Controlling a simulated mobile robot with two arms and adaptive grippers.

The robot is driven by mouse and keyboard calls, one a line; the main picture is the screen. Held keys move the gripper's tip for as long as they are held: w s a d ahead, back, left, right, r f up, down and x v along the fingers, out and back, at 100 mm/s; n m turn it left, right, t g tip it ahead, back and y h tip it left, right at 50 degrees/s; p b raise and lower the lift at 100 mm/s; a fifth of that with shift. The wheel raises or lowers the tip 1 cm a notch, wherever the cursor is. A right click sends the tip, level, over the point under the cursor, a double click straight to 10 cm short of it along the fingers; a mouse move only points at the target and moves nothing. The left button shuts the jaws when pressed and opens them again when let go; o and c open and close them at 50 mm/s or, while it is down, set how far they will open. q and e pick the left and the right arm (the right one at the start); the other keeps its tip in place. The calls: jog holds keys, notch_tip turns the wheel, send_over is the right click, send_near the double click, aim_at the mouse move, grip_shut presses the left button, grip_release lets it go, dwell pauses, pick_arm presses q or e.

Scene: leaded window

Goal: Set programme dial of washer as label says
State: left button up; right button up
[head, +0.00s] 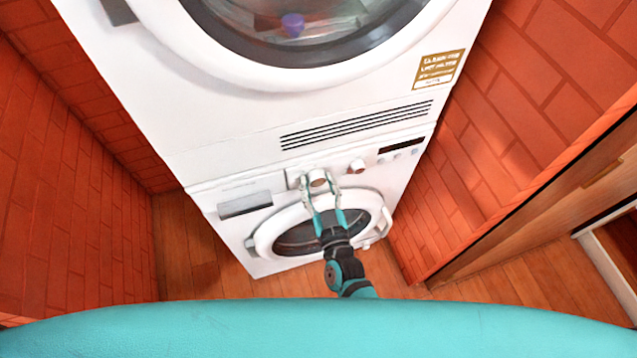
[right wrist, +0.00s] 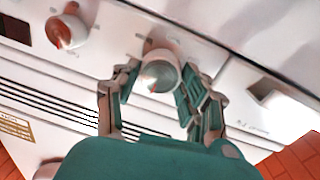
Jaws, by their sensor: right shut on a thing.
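The lower white front-loading machine, the washer (head: 235,187), has a round dial (head: 318,178) on its panel. My right gripper (head: 319,183) is shut on this dial, one finger on each side. In the right wrist view the dial (right wrist: 158,75) sits between the teal and grey fingers of my right gripper (right wrist: 160,85). Its pointer setting is not readable. A gold-brown label (head: 438,70) with white lines of text is on the upper machine at the right; its words are too small to read. My left gripper is not in view.
A second knob (head: 357,166) is right of the dial, with a dark display (head: 400,146) beyond it. The washer's round door (head: 335,222) is below the panel. An upper machine (head: 220,115) is stacked on top. Red brick walls (head: 85,150) stand on both sides.

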jog(key=m, duration=0.5)
jog(key=shift+m+p, duration=0.3)
jog(key=shift+m, duration=0.1)
jog(key=m, duration=0.2)
jog(key=shift+d+m+g, duration=0.1)
jog(key=shift+m+g, duration=0.2)
jog(key=m, duration=0.3)
jog(key=shift+y+b, duration=0.3)
jog(key=shift+b, duration=0.1)
jog(key=m+b, duration=0.1)
jog(key=m, duration=0.3)
jog(key=shift+f, duration=0.1)
jog(key=shift+d+m+g+y+b, duration=0.1)
jog(key=shift+m+g+y+b, duration=0.35)
jog(key=shift+m, duration=0.75)
jog(key=m+b, duration=0.2)
jog(key=m, duration=0.1)
jog(key=shift+f, duration=0.1)
jog(key=shift+m+b, duration=0.8)
jog(key=shift+m, duration=0.9)
